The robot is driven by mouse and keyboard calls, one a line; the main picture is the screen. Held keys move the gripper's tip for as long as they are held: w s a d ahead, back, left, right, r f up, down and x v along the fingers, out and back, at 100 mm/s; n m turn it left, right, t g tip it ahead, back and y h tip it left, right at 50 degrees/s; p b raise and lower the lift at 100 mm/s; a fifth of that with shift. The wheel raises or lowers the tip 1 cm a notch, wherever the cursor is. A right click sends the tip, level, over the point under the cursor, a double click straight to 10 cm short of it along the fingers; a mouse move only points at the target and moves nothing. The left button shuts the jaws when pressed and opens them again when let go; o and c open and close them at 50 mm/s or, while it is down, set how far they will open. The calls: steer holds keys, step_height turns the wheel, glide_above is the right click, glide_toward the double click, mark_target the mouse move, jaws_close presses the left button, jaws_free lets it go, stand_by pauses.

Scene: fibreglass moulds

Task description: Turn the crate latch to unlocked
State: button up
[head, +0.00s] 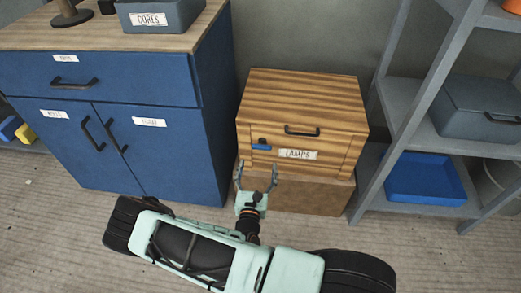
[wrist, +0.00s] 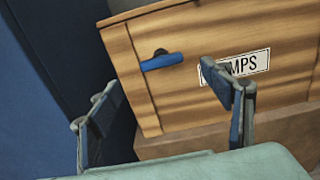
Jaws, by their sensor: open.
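The wooden crate (head: 330,136) has striped wood, a dark handle on its upper front and a label reading LAMPS (head: 298,155). Its latch (head: 261,146) is a blue lever lying roughly level, with a dark pivot above it. In the wrist view the blue latch (wrist: 162,62) is above and between my fingers, with the crate front (wrist: 185,100) behind it. My gripper (head: 256,178) is open and empty, in front of the crate's lower left and below the latch, apart from it. Its fingers also show in the wrist view (wrist: 165,110). The right finger covers part of the label.
The crate stands on a plain brown box (head: 310,196). A blue cabinet (head: 150,140) with dark handles stands close on the left. A grey shelf (head: 375,150) on the right holds a blue tray (head: 425,190) and a grey box (head: 480,108).

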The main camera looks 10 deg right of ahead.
mark_target(261, 148)
steer(key=b+x, duration=0.2)
steer(key=x, duration=0.6)
steer(key=shift+w+d+f, duration=0.1)
steer(key=shift+w, duration=0.3)
steer(key=shift+b+x, duration=0.35)
steer(key=shift+x, duration=0.45)
steer(key=shift+c, duration=0.2)
steer(key=c, duration=1.1)
